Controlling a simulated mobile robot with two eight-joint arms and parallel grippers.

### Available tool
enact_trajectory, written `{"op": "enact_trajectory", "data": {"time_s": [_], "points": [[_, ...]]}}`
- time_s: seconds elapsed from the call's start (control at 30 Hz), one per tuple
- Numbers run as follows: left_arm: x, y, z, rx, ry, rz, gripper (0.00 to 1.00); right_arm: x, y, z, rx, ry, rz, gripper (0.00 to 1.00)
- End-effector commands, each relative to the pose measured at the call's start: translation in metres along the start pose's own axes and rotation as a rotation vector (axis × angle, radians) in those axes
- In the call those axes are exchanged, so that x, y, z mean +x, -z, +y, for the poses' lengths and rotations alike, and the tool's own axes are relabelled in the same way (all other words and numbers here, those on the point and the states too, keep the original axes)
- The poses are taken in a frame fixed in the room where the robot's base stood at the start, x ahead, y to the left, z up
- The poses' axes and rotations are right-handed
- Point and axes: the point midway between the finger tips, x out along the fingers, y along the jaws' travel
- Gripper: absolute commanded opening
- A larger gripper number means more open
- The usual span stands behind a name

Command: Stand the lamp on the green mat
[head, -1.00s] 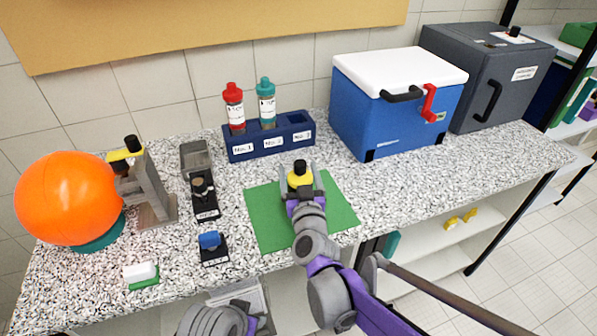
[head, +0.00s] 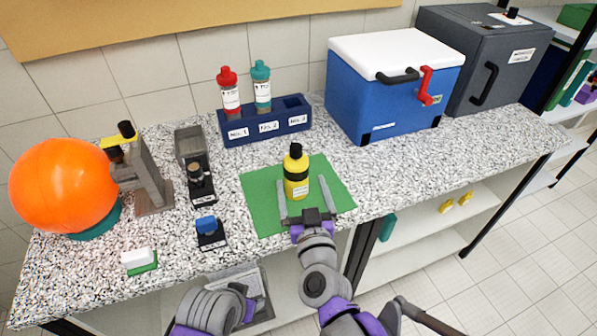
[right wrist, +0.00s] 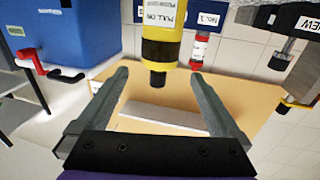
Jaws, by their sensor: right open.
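The yellow lamp (head: 296,178) with a black band and black cap stands upright on the green mat (head: 258,208), near its middle. In the right wrist view the lamp (right wrist: 163,38) appears upside down, just beyond the fingertips. My right gripper (head: 303,188) is open on the near side of the lamp, low over the mat's front part.
Behind the mat is a blue rack (head: 266,127) with a red-capped bottle (head: 229,92) and a teal-capped bottle (head: 262,88). A blue cool box (head: 385,100) stands back right. Left are dark holders (head: 196,170) and an orange ball (head: 62,192). The worktop right of the mat is clear.

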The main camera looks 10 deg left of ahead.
Motion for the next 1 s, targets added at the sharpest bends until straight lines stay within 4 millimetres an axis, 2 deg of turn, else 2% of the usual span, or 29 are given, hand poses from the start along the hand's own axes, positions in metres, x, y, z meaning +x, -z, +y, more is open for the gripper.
{"op": "enact_trajectory", "data": {"time_s": [0.13,0.4,0.47,0.57,0.67,0.77,0.9,1.0], "points": [[0.0,0.0,0.0,0.0,0.0,0.0,0.5,-0.011,0.0,0.0,0.0,0.0,0.0,1.0],[0.0,0.0,0.0,0.0,0.0,0.0,0.5,-0.013,0.0,0.001,-0.001,0.001,-0.003,1.0],[0.0,0.0,0.0,0.0,0.0,0.0,0.5,-0.015,-0.001,0.005,-0.001,0.011,-0.015,1.0],[0.0,0.0,0.0,0.0,0.0,0.0,0.5,-0.029,-0.009,0.021,0.0,0.051,-0.086,1.0],[0.0,0.0,0.0,0.0,0.0,0.0,0.5,-0.059,-0.035,0.05,0.012,0.087,-0.251,1.0],[0.0,0.0,0.0,0.0,0.0,0.0,0.5,-0.111,-0.076,0.087,0.045,0.056,-0.494,1.0],[0.0,0.0,0.0,0.0,0.0,0.0,0.5,-0.199,-0.13,0.139,0.126,-0.105,-0.831,1.0],[0.0,0.0,0.0,0.0,0.0,0.0,0.5,-0.25,-0.152,0.162,0.178,-0.23,-0.992,1.0]]}}
